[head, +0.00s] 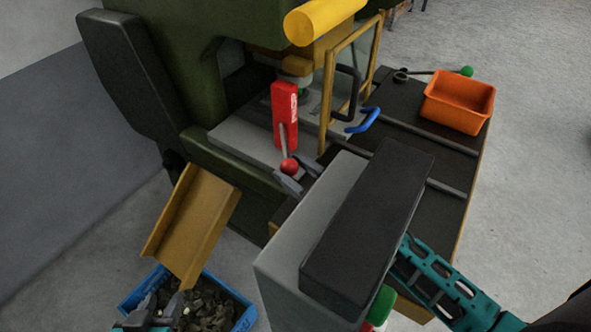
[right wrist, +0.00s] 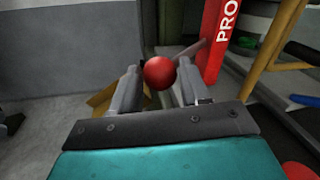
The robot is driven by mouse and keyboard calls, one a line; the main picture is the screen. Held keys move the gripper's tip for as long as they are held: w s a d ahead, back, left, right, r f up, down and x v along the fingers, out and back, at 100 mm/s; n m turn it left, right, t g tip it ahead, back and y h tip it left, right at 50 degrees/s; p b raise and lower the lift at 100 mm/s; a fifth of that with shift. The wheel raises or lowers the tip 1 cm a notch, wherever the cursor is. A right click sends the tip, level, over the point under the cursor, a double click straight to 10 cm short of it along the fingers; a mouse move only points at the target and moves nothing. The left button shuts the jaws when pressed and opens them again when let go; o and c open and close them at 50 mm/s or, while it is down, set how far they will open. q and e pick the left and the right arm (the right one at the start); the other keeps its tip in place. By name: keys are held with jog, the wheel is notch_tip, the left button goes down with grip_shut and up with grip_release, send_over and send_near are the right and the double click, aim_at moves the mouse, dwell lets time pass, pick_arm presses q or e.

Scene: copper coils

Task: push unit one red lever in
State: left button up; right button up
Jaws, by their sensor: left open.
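The red lever has a round red knob (head: 289,166) on a thin grey rod, in front of the upright red panel (head: 284,105) of the machine. My right gripper (head: 300,177) is at the knob, its two grey fingers spread apart. In the right wrist view the knob (right wrist: 160,73) shows between the fingertips of the right gripper (right wrist: 161,82). I cannot tell whether either finger touches it. My left gripper (head: 158,306) is open and empty at the lower left, over the blue bin.
A blue bin (head: 246,318) of dark scrap stands below a yellow chute (head: 190,225). A grey box with a black top (head: 368,215) hides part of my right arm. A yellow-framed guard (head: 353,75), blue handle (head: 364,121) and orange bin (head: 458,101) are to the right.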

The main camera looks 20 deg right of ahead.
aim_at(285, 140)
grip_shut()
jog(key=w+d, duration=0.1)
jog(key=d, duration=0.1)
jog(key=w+d+b, duration=0.1)
jog(key=w+d, duration=0.1)
jog(key=shift+w, duration=0.1)
jog(key=shift+w+d, duration=0.1)
jog(key=shift+d, duration=0.1)
pick_arm(q)
jog(key=shift+w+d+f, duration=0.1)
jog(key=shift+d+f, duration=0.05)
jog(key=shift+d, duration=0.15)
pick_arm(e)
jog(key=shift+d+r, duration=0.1)
jog(key=shift+o, duration=2)
grip_release()
pick_arm(q)
jog(key=shift+w, duration=0.1)
